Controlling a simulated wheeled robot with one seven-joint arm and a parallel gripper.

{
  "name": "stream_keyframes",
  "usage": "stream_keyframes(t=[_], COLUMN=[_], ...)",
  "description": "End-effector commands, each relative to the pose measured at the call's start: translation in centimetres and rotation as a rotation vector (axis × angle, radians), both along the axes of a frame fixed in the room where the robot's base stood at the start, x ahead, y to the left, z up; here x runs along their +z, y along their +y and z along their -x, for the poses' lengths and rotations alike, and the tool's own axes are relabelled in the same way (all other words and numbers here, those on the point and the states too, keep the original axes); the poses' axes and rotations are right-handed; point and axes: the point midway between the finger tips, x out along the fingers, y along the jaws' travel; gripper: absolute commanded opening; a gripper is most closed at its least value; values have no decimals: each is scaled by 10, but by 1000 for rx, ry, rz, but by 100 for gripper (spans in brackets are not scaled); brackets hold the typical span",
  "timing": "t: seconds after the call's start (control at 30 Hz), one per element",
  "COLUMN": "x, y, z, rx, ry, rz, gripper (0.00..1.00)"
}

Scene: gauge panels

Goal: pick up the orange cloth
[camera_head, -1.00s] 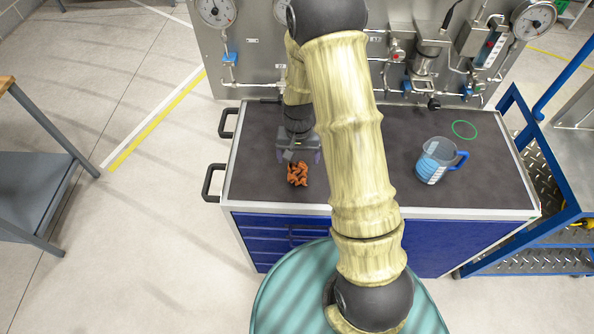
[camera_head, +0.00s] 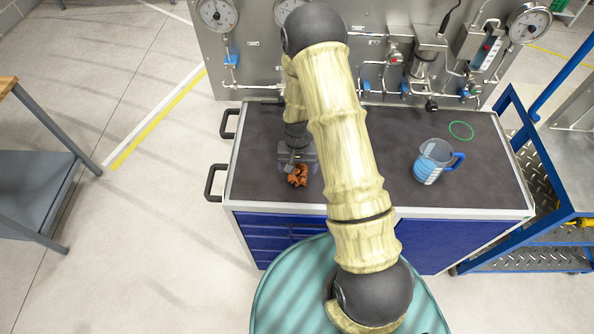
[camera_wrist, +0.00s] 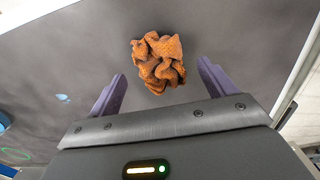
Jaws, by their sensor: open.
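The orange cloth (camera_head: 298,177) lies crumpled on the dark top of the blue drawer cabinet, near its front left part. My gripper (camera_head: 297,168) is just above and behind it in the head view and hides part of it. In the wrist view the cloth (camera_wrist: 158,62) lies ahead of and between the two purple fingers of my open gripper (camera_wrist: 161,78). Nothing is held, and I cannot tell the exact height of the fingers over the top.
A clear measuring jug (camera_head: 431,162) with blue liquid and a blue handle stands on the right of the cabinet top (camera_head: 385,187). A green ring (camera_head: 461,131) lies behind it. The gauge panel (camera_head: 262,60) rises at the back. A blue cart (camera_head: 535,175) stands at the right.

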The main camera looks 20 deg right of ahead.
Motion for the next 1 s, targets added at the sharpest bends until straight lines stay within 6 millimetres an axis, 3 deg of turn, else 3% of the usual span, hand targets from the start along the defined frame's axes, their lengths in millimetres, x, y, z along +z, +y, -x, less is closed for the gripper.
stream_keyframes(t=[0.23, 0.77, 1.0], x=[-19, -20, -20], y=[0, 0, 0], z=[0, 0, 0], rx=[0, 0, 0], ry=[0, -1, -1], rz=[0, 0, 0], gripper=[83, 83, 36])
